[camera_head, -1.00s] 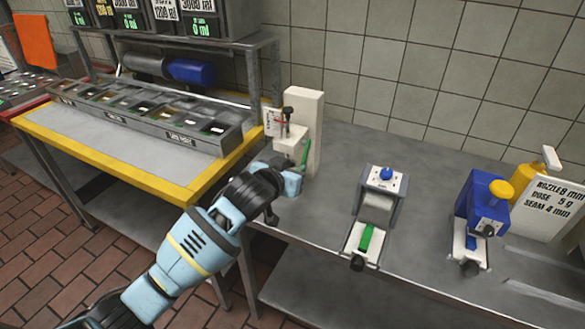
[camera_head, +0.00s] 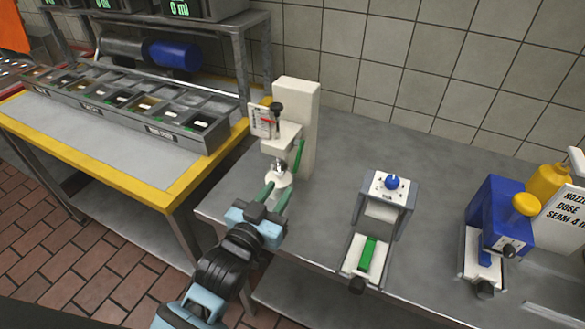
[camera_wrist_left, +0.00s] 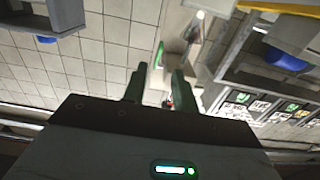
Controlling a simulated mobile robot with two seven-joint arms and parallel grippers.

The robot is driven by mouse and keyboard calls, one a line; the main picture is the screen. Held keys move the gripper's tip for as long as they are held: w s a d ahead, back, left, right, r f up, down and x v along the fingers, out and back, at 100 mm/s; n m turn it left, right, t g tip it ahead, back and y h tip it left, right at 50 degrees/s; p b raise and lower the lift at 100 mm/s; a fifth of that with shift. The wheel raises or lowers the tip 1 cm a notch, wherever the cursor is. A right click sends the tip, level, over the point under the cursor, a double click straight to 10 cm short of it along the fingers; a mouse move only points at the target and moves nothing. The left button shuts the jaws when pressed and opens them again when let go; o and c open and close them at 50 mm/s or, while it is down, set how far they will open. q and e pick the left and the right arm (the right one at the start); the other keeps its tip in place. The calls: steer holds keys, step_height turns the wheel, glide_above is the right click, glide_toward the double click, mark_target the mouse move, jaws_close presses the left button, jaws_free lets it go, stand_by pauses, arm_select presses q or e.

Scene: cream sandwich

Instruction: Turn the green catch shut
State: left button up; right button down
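A white upright dispenser (camera_head: 300,120) stands at the left end of the grey counter. A slim green lever (camera_head: 298,156) hangs on its right side; I cannot tell whether this is the catch or whether it is shut. My left gripper (camera_head: 274,190) is in front of the dispenser, below its nozzle, with its two green fingers apart. The wrist view shows the same spread fingers (camera_wrist_left: 158,85) with nothing gripped between them. Whether a finger touches the dispenser is unclear. A green bar (camera_head: 367,254) lies on the white plate of the middle device. My right gripper is not in view.
The middle device with a blue knob (camera_head: 392,182) stands right of the dispenser. A blue press (camera_head: 497,217) and a yellow bottle (camera_head: 546,184) are farther right. A yellow-edged table (camera_head: 165,195) with bins (camera_head: 180,138) is at left. Bare counter lies between dispenser and middle device.

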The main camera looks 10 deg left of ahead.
mark_target(294, 168)
arm_select(q)
steer(key=shift+x, duration=3.85)
steer(key=shift+c, duration=0.5)
jaws_close()
